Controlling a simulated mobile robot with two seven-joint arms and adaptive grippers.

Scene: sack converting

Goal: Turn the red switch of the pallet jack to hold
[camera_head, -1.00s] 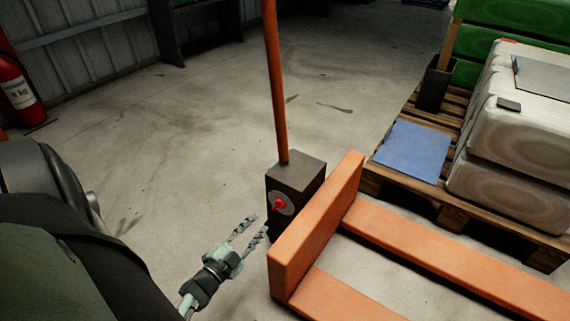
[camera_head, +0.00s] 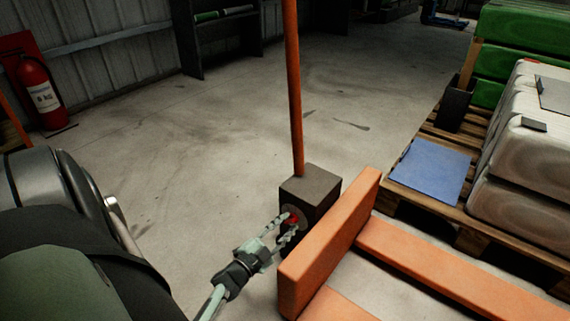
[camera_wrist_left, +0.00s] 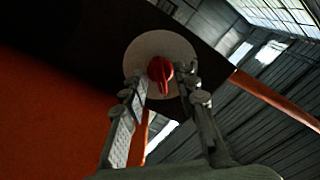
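The red switch (camera_head: 293,219) sits on a round grey plate on the side of the pallet jack's dark box (camera_head: 312,191). In the left wrist view the red switch (camera_wrist_left: 161,73) shows a pointed knob on a pale disc (camera_wrist_left: 150,48), its tip pointing toward the gripper. My left gripper (camera_head: 287,228) is open, its fingertips at the switch, one on each side. In the left wrist view the two fingers (camera_wrist_left: 167,90) stand apart with the switch between and just beyond them; I cannot tell whether they touch it. My right gripper is not in view.
The jack's orange handle (camera_head: 293,90) rises from the box, and its orange forks (camera_head: 440,260) reach right. A wooden pallet (camera_head: 468,217) with white sacks (camera_head: 515,185) and a blue sheet (camera_head: 431,170) stands at right. A fire extinguisher (camera_head: 41,90) is at far left.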

